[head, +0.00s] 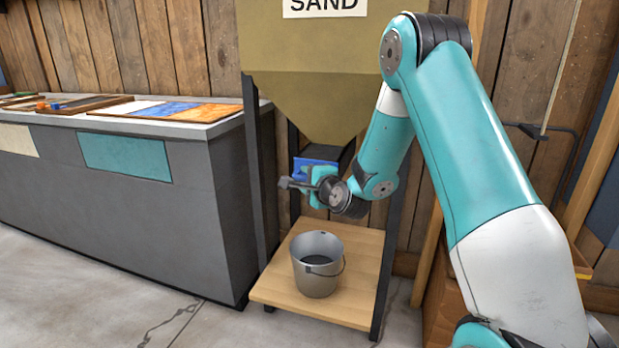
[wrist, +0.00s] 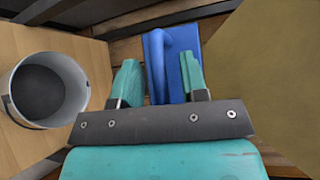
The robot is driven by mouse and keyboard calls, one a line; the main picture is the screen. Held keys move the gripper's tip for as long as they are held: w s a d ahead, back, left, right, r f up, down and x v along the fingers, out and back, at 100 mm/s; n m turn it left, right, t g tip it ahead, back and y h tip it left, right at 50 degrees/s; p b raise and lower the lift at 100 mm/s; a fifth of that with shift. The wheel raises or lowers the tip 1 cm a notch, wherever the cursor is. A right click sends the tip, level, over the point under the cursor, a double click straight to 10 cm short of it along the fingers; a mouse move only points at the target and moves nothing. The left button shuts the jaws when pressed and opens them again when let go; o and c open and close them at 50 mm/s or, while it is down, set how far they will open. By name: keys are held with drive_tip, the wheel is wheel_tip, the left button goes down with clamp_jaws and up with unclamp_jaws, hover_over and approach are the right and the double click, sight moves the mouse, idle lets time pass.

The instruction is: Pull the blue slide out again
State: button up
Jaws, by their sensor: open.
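The blue slide (head: 318,153) sits at the bottom outlet of the sand hopper (head: 310,55), partly hidden by my gripper. In the wrist view the slide shows as a blue plate (wrist: 184,62) with an upright blue handle (wrist: 157,55). My gripper (head: 311,170) is just in front of the slide. In the wrist view its open teal fingers (wrist: 160,75) stand on either side of the handle, with a gap on both sides. I cannot tell how deep the handle reaches between them.
A grey metal bucket (head: 317,277) stands upright on the wooden platform (head: 275,287) below the outlet. Dark posts (head: 256,185) frame the hopper. A grey counter (head: 190,225) with flat panels stands at the left. The floor in front is clear.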

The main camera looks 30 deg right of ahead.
clamp_jaws()
drive_tip(key=s+a+p, duration=0.4)
drive_tip(key=a, duration=0.2)
drive_tip(key=shift+s+p, duration=0.3)
unclamp_jaws()
drive_tip(key=shift+d, duration=0.25)
